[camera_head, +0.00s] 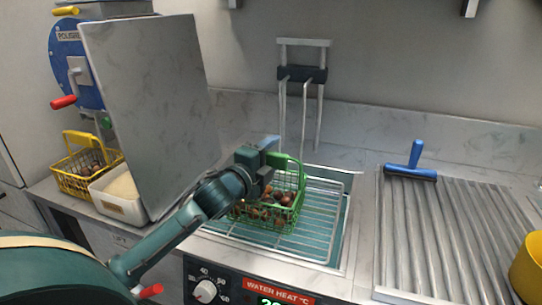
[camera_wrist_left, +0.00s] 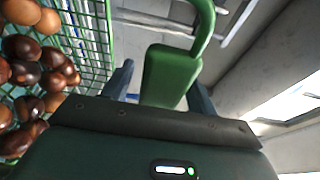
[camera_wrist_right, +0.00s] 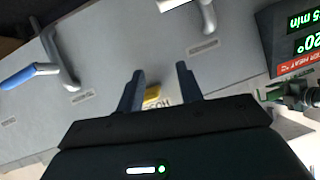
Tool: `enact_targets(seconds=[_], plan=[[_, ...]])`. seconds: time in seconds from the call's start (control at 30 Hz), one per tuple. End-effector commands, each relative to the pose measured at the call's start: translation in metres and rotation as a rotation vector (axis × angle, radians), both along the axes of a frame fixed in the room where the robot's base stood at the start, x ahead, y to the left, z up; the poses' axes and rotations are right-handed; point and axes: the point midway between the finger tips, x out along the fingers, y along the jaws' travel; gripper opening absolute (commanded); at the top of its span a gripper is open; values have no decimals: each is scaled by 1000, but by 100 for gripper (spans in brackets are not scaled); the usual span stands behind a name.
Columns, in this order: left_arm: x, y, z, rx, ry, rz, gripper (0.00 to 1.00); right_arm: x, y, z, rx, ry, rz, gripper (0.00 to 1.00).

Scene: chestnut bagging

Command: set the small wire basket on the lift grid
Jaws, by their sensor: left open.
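The small wire basket (camera_head: 285,215) is green and holds several brown chestnuts. It appears to sit upright on the wire lift grid (camera_head: 322,222) over the teal basin. My left gripper (camera_head: 270,165) is at the top of the basket. In the left wrist view, its open fingers (camera_wrist_left: 160,82) stand on either side of the green handle grip (camera_wrist_left: 170,75), with gaps showing. The basket's mesh and chestnuts show at the left of that view. My right gripper (camera_wrist_right: 160,92) shows only in its own wrist view, open, with nothing held between its fingers.
A yellow basket with chestnuts (camera_head: 85,178) and a white tub (camera_head: 122,194) stand at left beside a tall grey panel (camera_head: 155,110). The lift frame (camera_head: 303,74) rises behind the grid. A blue scraper (camera_head: 412,163) lies by the ribbed board (camera_head: 455,240) at right.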

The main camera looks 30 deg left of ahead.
Motion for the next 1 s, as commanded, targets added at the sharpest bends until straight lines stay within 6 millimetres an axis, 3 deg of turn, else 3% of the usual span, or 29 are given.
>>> enact_targets(seconds=[0.27, 0.8, 1.0], plan=[[-4, 0, 3, 1, 0, -1, 58, 0, 0, 0, 0, 2, 0, 36], [-94, 1, 2, 2, 2, -1, 58, -3, 0, -3, 0, -3, -2, 36], [-114, 1, 2, -1, 1, 0, 58, -5, -1, -3, 0, -2, -4, 36]])
